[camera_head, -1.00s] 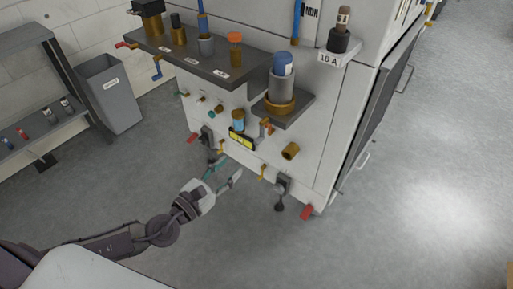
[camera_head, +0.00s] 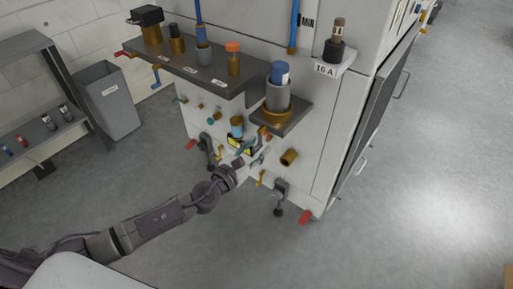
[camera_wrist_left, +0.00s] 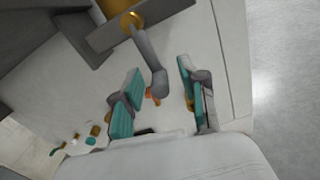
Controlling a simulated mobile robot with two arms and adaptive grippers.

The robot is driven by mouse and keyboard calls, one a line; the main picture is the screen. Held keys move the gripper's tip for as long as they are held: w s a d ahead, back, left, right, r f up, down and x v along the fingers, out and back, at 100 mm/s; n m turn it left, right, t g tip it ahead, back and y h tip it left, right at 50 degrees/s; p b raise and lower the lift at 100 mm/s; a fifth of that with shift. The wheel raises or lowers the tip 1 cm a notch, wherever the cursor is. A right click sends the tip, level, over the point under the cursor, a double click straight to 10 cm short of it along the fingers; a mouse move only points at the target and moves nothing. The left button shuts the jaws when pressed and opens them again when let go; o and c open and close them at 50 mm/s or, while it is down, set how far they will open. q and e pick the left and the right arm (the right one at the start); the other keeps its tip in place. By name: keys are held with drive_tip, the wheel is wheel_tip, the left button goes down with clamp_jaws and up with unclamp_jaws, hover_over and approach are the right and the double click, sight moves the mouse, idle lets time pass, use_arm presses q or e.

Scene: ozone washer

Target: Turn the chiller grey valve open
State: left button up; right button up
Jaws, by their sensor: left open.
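The white machine (camera_head: 300,165) carries several small valves and fittings on its front face. A dark grey valve handle (camera_head: 280,195) hangs low near the front corner; another grey one (camera_head: 205,142) sits farther left. I cannot tell which is the chiller valve. My left gripper (camera_head: 252,153) is at the front face, between these two grey handles, open, with teal finger pads. In the left wrist view the open left gripper (camera_wrist_left: 160,95) has a grey curved part (camera_wrist_left: 150,60) below a brass ring (camera_wrist_left: 131,20) reaching between its fingers; contact cannot be told. My right gripper is out of view.
A dark shelf (camera_head: 190,68) and a smaller bracket (camera_head: 292,119) jut out above my gripper, holding bottles and fittings. A grey bin (camera_head: 107,100) stands at left.

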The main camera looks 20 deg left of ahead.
sight(281, 134)
use_arm(q)
clamp_jaws()
drive_tip(key=shift+d, duration=0.1)
drive_tip(key=d+r+n+p, duration=0.1)
drive_tip(key=n+p, duration=0.1)
drive_tip(key=n, duration=0.3)
drive_tip(key=s+d+r+n+p, duration=0.1)
drive_tip(key=d+r+n+p, duration=0.1)
drive_tip(key=n, duration=0.4)
drive_tip(key=s+d+r+n+p, duration=0.1)
drive_tip(key=d+r+n, duration=0.1)
drive_tip(key=n, duration=0.4)
drive_tip(key=shift+r+p, duration=0.2)
drive_tip(key=shift+p, duration=0.2)
drive_tip(key=shift+r+n, duration=0.15)
drive_tip(key=shift+n, duration=0.45)
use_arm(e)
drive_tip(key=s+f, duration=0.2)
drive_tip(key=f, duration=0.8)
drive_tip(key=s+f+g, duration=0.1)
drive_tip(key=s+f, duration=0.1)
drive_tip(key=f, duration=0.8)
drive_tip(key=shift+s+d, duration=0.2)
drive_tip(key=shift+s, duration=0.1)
